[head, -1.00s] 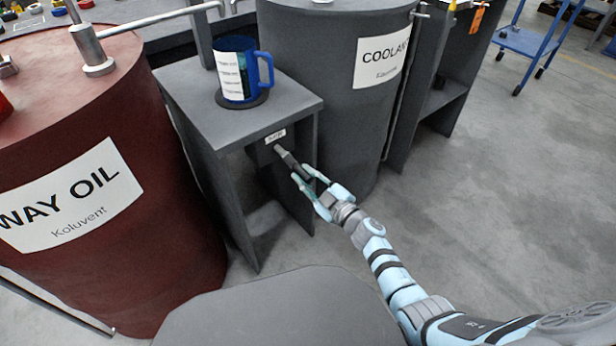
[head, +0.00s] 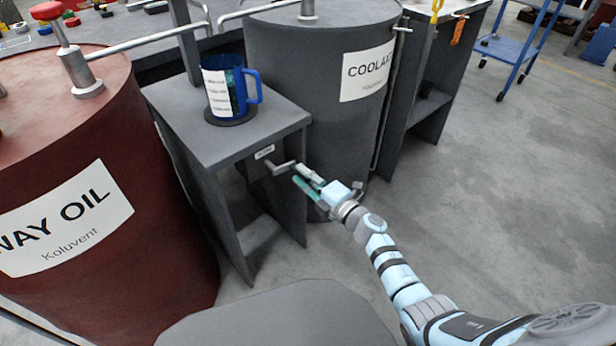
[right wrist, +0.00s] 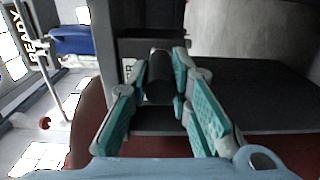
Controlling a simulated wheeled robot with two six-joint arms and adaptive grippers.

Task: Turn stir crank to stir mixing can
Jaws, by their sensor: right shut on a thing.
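The stir crank (head: 280,167) sticks out of the front of a dark grey stand (head: 240,128), under a small white label. The mixing can, a blue mug-like vessel (head: 253,84) with a white marked label, stands upright on a dark round pad on the stand. My left gripper is not in view.
A red WAY OIL barrel (head: 110,150) stands left of the stand. A grey COOLANT barrel (head: 310,85) stands close behind it to the right. Pipes run above the barrels. Open concrete floor (head: 480,190) lies to the right, with a blue cart (head: 520,45) farther back.

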